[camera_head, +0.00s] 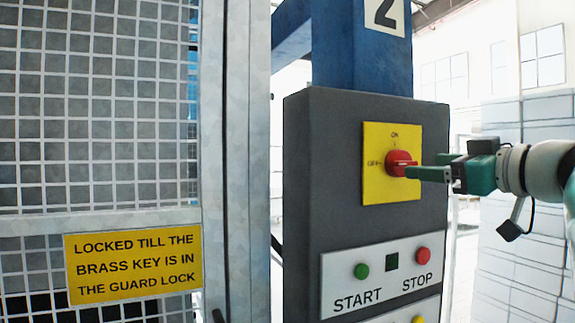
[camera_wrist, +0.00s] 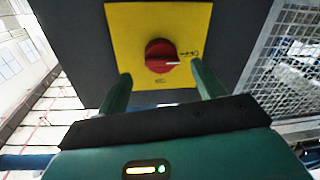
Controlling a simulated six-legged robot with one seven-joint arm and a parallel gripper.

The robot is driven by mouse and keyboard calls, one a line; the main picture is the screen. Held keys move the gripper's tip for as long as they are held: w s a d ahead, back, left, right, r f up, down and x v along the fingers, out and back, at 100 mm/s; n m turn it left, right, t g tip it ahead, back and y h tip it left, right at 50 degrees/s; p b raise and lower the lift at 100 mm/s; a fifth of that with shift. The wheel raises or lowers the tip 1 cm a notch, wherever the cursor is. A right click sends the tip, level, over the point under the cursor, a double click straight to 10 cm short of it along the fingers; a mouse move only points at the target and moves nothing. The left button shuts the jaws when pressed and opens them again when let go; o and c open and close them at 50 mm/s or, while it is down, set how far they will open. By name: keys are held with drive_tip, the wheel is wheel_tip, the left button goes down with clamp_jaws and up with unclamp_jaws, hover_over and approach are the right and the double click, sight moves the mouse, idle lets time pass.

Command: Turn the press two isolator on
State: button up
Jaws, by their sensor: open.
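The press two isolator is a red rotary knob (camera_head: 401,162) on a yellow plate (camera_head: 376,189) marked ON at the top and OFF at the left. The knob also shows in the wrist view (camera_wrist: 161,56), where its white mark points towards the OFF lettering. My gripper (camera_head: 411,172) reaches in from the right, its green fingers close to the knob. In the wrist view my gripper (camera_wrist: 161,72) is open, one finger to each side of the knob's lower edge. Nothing is held between them.
Below the isolator, a white panel (camera_head: 389,264) has a green START button (camera_head: 361,271) and a red STOP button (camera_head: 423,254). A blue post (camera_head: 378,60) marked 2 rises above the grey box. A mesh guard gate (camera_head: 100,110) with a yellow lock sign (camera_head: 133,264) stands left.

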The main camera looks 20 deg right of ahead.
sight(402, 164)
drive_tip(key=w, duration=0.5)
drive_tip(key=shift+a, duration=0.3)
drive_tip(key=c, duration=0.9)
drive_tip(key=shift+m, duration=0.5)
drive_tip(key=m, duration=0.6)
drive_tip(key=m+h, duration=0.1)
drive_tip(key=m, duration=0.5)
drive_tip(key=m+t, duration=0.1)
drive_tip(key=m, duration=0.5)
drive_tip(key=shift+a+f+h, duration=0.2)
drive_tip(key=shift+f+h, duration=0.05)
drive_tip(key=shift+h, duration=0.15)
